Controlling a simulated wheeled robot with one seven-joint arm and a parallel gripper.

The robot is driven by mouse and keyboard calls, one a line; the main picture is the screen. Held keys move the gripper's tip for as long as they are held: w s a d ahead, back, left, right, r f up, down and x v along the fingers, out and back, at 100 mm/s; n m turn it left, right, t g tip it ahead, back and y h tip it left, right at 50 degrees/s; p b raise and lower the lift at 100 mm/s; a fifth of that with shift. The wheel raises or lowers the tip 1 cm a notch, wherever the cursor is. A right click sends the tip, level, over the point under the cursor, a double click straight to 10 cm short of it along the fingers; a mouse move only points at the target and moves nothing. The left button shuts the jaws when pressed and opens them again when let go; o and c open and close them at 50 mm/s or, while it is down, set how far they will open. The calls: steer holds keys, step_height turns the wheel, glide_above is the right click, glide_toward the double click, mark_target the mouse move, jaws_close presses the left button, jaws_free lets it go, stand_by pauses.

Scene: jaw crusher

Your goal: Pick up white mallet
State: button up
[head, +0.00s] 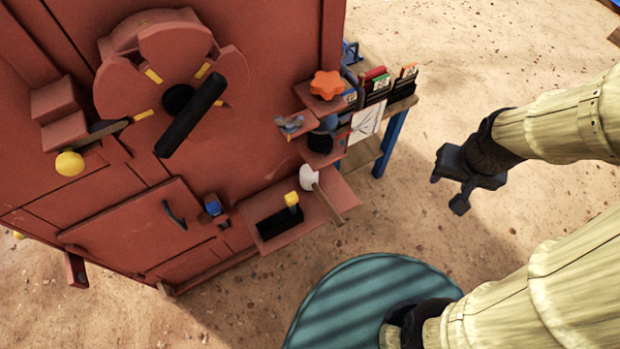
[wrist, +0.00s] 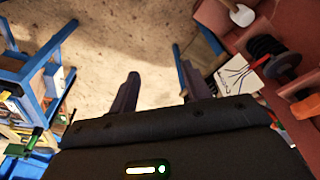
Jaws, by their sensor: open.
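The white mallet (head: 308,177) is on the red shelf (head: 338,188) at the side of the red machine, its white head toward the machine and its brown handle pointing toward the lower right. In the wrist view, a white rounded thing at the top right edge (wrist: 242,15) looks like its head; the handle is not clear there. My gripper (head: 449,192) is in the air to the right of the shelf, clearly apart from the mallet. Its two fingers (wrist: 158,88) are spread with nothing between them.
An orange star knob (head: 327,85) is above on the machine. A table with blue legs (head: 391,142) holds boxes behind. Sandy ground lies open between my gripper and the shelf.

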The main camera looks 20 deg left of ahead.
steer(key=w+a+f+n+g+b, duration=0.1)
steer(key=w+a+f+n+b, duration=0.2)
steer(key=a+f+b, duration=0.3)
steer(key=w+a+f+n+b, duration=0.2)
steer(key=w+a+f+b, duration=0.15)
steer(key=a+f, duration=0.4)
steer(key=n+g+b, duration=0.2)
steer(key=n+b, duration=0.3)
steer(key=b, duration=0.2)
glide_above(328, 204)
step_height(328, 204, down, 14)
steer(key=shift+f, duration=0.15)
step_height(328, 204, down, 12)
steer(key=shift+f+b, duration=0.1)
steer(key=shift+b, duration=0.75)
steer(key=shift+f, duration=0.15)
step_height(328, 204, down, 5)
steer(key=shift+b, duration=0.4)
